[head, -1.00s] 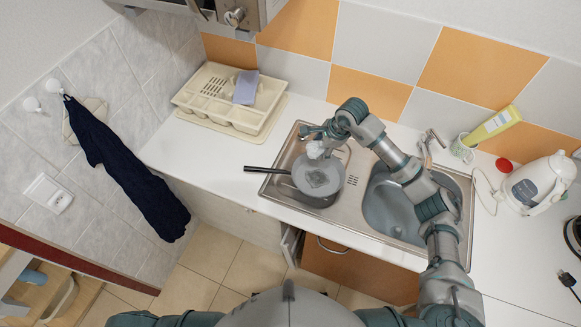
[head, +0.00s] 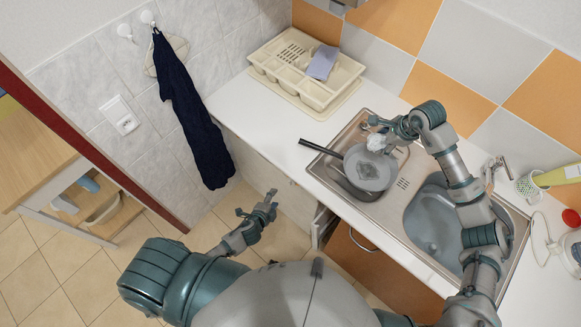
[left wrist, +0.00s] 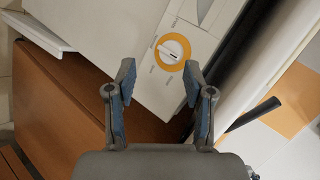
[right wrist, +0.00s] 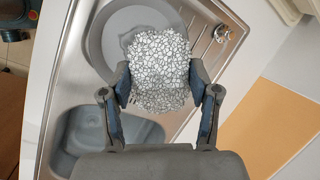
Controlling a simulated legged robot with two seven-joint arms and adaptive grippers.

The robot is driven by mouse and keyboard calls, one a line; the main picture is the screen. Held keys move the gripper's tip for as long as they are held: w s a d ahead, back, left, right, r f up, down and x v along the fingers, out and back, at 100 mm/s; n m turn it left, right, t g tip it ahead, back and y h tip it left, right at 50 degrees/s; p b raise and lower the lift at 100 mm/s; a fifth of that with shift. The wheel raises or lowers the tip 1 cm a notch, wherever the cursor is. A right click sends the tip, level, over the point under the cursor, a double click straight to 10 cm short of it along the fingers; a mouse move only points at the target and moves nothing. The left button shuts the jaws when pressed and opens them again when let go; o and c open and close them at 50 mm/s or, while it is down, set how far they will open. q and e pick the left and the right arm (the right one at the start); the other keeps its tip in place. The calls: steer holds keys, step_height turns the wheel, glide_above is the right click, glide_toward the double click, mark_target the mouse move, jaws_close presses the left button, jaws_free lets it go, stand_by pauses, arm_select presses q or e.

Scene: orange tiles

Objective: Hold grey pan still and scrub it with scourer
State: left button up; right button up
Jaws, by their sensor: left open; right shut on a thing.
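My right gripper (head: 388,133) is shut on the whitish, mesh-like scourer (right wrist: 157,65), at the pan's far rim; I cannot tell whether scourer and pan touch. My left gripper (head: 268,205) is open and empty, out in front of the counter, below and left of the handle. A black bar in the left wrist view (left wrist: 255,114) looks like that handle.
A cream dish rack (head: 300,80) with a blue-grey cloth stands at the back left. The sink basin (head: 432,225) is right of the pan. A dark towel (head: 190,115) hangs on the left wall.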

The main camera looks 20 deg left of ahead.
arm_select(q)
steer(key=w+d+r+m, duration=0.1)
steer(key=r, duration=0.2)
steer(key=w+d+r+t, duration=0.1)
steer(key=r, duration=0.2)
steer(key=w+d+r+m+t, duration=0.1)
steer(key=d+r, duration=0.1)
steer(key=r, duration=0.1)
steer(key=shift+w+d+r+m, duration=0.1)
steer(key=shift+w+r+m, duration=0.2)
steer(key=shift+r, duration=0.1)
steer(key=m+t, duration=0.2)
glide_toward(305, 145)
steer(key=s, duration=0.2)
steer(key=x, duration=1.2)
steer(key=shift+w+r, duration=0.1)
steer(key=shift+r, duration=0.05)
steer(key=shift+a, duration=0.3)
steer(key=shift+c, duration=1)
jaws_close()
steer(key=shift+d, duration=0.25)
